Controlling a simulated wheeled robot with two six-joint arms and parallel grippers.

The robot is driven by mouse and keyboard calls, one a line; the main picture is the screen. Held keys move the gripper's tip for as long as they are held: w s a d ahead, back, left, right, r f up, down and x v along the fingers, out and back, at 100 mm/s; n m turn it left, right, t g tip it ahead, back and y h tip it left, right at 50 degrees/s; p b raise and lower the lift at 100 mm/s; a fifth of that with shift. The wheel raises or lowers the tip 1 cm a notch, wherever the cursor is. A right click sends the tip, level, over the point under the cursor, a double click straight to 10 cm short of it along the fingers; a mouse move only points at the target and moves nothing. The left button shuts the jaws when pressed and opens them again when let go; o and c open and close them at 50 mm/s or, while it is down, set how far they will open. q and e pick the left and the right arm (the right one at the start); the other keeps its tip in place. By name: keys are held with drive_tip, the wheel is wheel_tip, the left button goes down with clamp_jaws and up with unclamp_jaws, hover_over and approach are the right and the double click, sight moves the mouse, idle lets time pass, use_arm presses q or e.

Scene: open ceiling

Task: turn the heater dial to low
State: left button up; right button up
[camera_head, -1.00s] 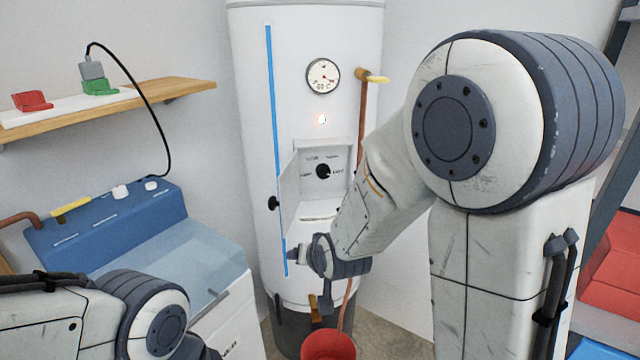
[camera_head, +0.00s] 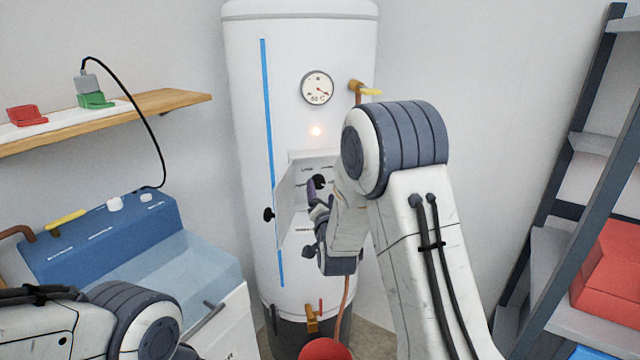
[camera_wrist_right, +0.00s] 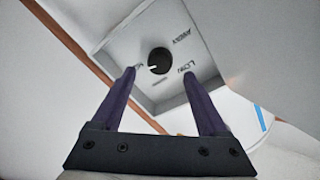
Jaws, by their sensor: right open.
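The white heater tank (camera_head: 300,60) has a recessed panel with a small black round dial (camera_head: 319,181). In the right wrist view the dial (camera_wrist_right: 159,61) has a white pointer mark aimed left, toward a label partly hidden by a fingertip. The LOW label (camera_wrist_right: 189,86) is at lower right of the dial, beside the other fingertip. My right gripper (camera_wrist_right: 160,75) is open, with purple fingers reaching toward the dial, one to each side in that view; contact is not visible. In the head view it (camera_head: 315,192) is partly hidden by my wrist. My left gripper is out of view.
A hinged cover (camera_head: 289,204) with a black knob stands open left of the recess. A gauge (camera_head: 317,88) and a glowing light (camera_head: 316,131) are above.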

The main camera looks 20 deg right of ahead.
sight(319, 184)
drive_tip(key=shift+p+x, duration=0.3)
drive_tip(key=shift+x, duration=1.7)
clamp_jaws()
drive_tip(key=shift+f, duration=0.1)
